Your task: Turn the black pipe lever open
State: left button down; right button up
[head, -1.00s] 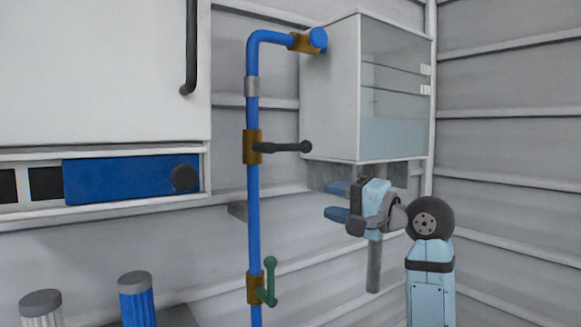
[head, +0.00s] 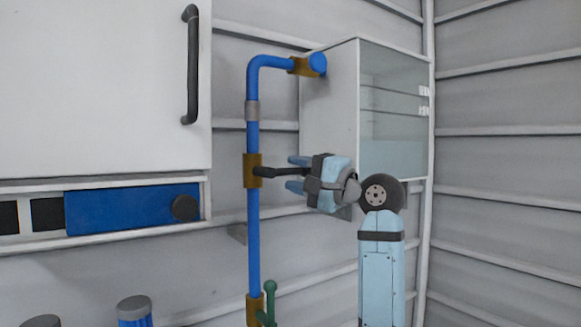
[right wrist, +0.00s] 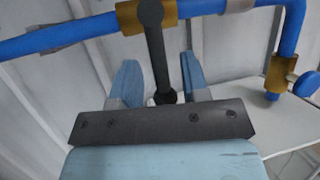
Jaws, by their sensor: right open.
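The black pipe lever (head: 278,171) sticks out to the right, level, from a brass valve body (head: 252,170) on the vertical blue pipe. My right gripper (head: 295,173) is open at the lever's outer end, with one finger above and one below it in the head view. In the right wrist view the black lever (right wrist: 155,50) runs down between the two blue fingers of the right gripper (right wrist: 158,75), with a gap on each side. Its knob end is partly hidden by the dark gripper body. My left gripper is not in view.
A green lever (head: 270,298) sits lower on the same blue pipe (head: 253,235). A blue panel with a dark knob (head: 130,208) is at left.

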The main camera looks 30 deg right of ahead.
jog(key=shift+x, duration=0.95)
jog(key=shift+c, duration=0.2)
grip_shut()
